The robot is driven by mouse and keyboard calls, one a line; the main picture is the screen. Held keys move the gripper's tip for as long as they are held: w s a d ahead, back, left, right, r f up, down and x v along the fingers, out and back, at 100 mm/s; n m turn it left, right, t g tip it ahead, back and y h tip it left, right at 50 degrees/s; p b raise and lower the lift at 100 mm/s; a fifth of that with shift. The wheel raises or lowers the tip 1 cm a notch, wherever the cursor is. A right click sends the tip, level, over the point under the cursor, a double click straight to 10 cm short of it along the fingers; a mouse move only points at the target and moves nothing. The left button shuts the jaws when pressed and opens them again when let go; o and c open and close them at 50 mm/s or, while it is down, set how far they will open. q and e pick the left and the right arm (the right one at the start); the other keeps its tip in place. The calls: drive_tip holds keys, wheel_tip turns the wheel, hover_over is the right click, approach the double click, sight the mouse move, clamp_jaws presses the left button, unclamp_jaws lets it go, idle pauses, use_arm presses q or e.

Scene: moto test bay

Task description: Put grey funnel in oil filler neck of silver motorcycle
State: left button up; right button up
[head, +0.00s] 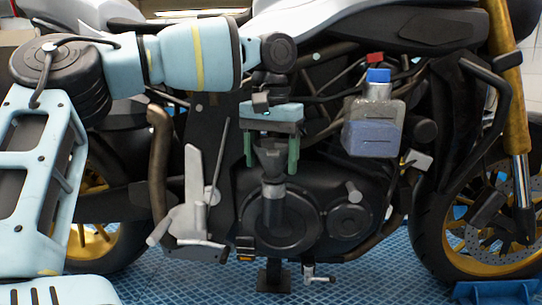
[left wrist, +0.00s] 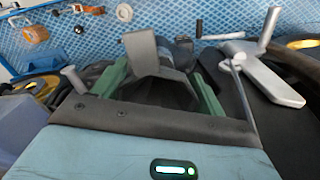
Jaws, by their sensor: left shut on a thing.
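The silver motorcycle (head: 300,17) stands side-on across the head view. My left gripper (head: 271,150) points down in front of its engine, with its green fingers on either side of the dark grey funnel (head: 270,158). It is shut on the funnel, which is upright with its wide end up. In the left wrist view the funnel (left wrist: 150,92) shows dark between the green fingers. My right gripper is not in view.
A translucent bottle (head: 373,127) with a blue cap is right of my left gripper. A grey pedal bracket (head: 193,200) is to the left. Frame tubes and hoses crowd behind. A blue mat (head: 370,280) covers the floor; a blue tray (head: 500,292) is at lower right.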

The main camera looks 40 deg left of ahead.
sight(271, 175)
use_arm(q)
drive_tip(key=shift+f, duration=0.2)
drive_tip(key=o, duration=1)
drive_tip(key=shift+o, duration=0.2)
wheel_tip(271, 175, up, 8)
drive_tip(key=shift+b, duration=0.45)
drive_tip(key=shift+f, duration=0.15)
